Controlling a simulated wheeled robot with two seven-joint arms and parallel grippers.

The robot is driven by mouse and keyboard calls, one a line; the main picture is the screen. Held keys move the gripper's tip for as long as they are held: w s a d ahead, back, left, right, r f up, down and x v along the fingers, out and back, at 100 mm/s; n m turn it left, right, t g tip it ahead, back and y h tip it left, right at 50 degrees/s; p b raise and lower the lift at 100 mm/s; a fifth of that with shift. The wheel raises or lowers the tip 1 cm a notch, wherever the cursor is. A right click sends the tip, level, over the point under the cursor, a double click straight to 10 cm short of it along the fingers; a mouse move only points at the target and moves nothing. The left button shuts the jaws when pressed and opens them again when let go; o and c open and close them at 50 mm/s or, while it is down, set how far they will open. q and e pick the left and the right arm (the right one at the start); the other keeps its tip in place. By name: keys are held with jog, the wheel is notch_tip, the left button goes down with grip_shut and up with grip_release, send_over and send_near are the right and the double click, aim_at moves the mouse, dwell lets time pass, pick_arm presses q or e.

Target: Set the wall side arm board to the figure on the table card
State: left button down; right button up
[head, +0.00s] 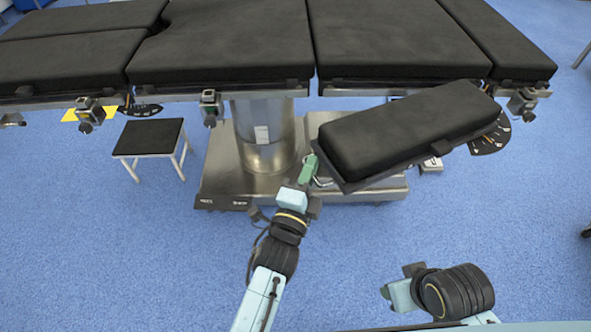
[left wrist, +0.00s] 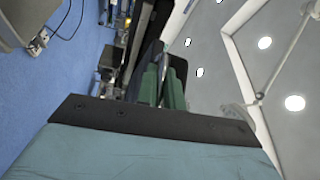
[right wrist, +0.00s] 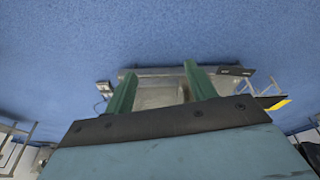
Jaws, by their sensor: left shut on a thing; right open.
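The arm board (head: 400,130) is a black padded board on a metal frame, angled out from the table's near side. Its near left end has a thin metal loop handle (head: 322,180). My left gripper (head: 309,167) is shut on this handle; its green fingers also show in the left wrist view (left wrist: 160,85). A dark fan-shaped dial (head: 490,138) with pale marks sits at the board's far right end; its figures are too small to read. My right gripper (right wrist: 159,72) is open and empty, pointing at the floor and table base.
The operating table (head: 225,40) has black pads and rail clamps (head: 210,108). A second dial (head: 140,109) and a yellow patch (head: 80,113) are at left. A stool (head: 150,140) stands below them. The metal base (head: 222,180) is under the board. Blue floor (head: 120,250) is clear in front.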

pick_arm(q)
jog(key=shift+f, duration=0.15)
jog(key=c, duration=1.5)
grip_release()
jog(key=shift+w, duration=0.1)
pick_arm(e)
jog(key=shift+w, duration=0.1)
pick_arm(q)
jog(key=shift+s+a, duration=0.15)
jog(key=shift+s, duration=0.05)
jog(key=p+v, duration=0.3)
jog(key=v, duration=1)
pick_arm(e)
notch_tip(320, 180, down, 8)
jog(key=d, duration=0.2)
jog(key=shift+d+r+h, duration=0.15)
jog(key=shift+d+h, duration=0.15)
jog(key=shift+d, duration=0.1)
jog(key=shift+c, duration=0.2)
